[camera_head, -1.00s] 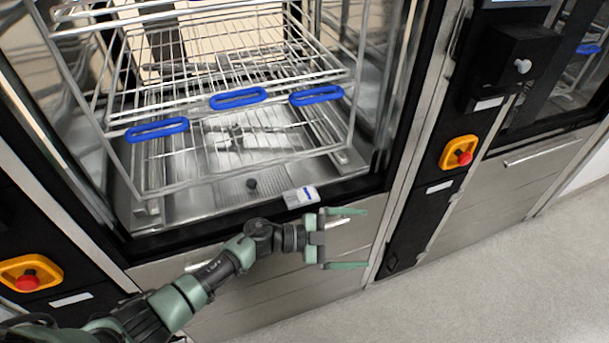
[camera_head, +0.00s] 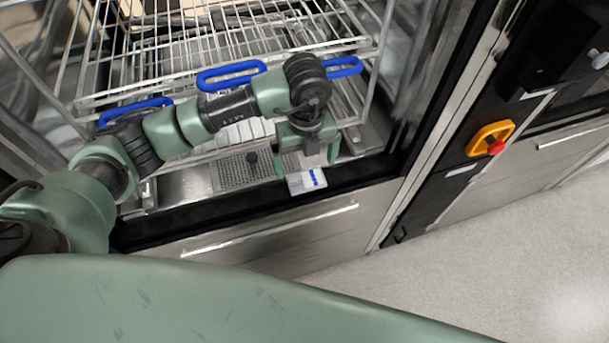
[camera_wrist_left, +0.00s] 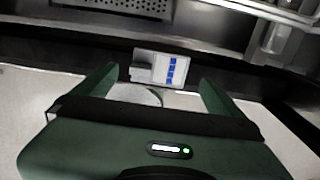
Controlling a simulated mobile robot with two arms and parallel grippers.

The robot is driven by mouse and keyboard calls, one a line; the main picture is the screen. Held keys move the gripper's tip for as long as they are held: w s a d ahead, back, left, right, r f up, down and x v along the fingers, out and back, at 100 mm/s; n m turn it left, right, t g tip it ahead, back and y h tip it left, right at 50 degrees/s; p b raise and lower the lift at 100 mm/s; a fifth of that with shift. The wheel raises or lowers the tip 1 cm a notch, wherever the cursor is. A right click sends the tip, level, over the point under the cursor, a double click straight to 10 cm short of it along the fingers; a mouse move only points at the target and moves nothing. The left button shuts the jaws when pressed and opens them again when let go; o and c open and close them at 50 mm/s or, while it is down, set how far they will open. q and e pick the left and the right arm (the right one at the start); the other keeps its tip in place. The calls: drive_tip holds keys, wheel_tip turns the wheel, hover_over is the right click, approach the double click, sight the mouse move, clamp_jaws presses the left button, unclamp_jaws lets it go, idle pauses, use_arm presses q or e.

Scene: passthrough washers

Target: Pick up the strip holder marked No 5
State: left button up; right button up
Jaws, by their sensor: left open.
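The strip holder (camera_head: 307,181) is a small white piece with blue marks, lying on the front ledge of the open washer; its number is too small to read. In the left wrist view the strip holder (camera_wrist_left: 160,68) shows ahead, between and beyond the two fingertips. My left gripper (camera_head: 306,162) is open and empty, pointing down just above and behind the holder in the head view. It also shows in the left wrist view (camera_wrist_left: 154,80), its green fingers spread wider than the holder. My right gripper is not in view.
A wire rack (camera_head: 200,40) with blue handles (camera_head: 231,75) stands in the washer behind the holder. A perforated drain plate (camera_head: 240,170) lies to its left. The washer's lower front panel (camera_head: 270,236) is below the ledge. An orange-and-red switch (camera_head: 490,139) is to the right.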

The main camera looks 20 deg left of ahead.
sight(306, 178)
use_arm(q)
wheel_tip(306, 178, down, 5)
drive_tip(key=shift+f+p, duration=0.1)
drive_tip(key=shift+p, duration=0.25)
drive_tip(key=c, duration=1.5)
drive_tip(key=shift+o, duration=0.2)
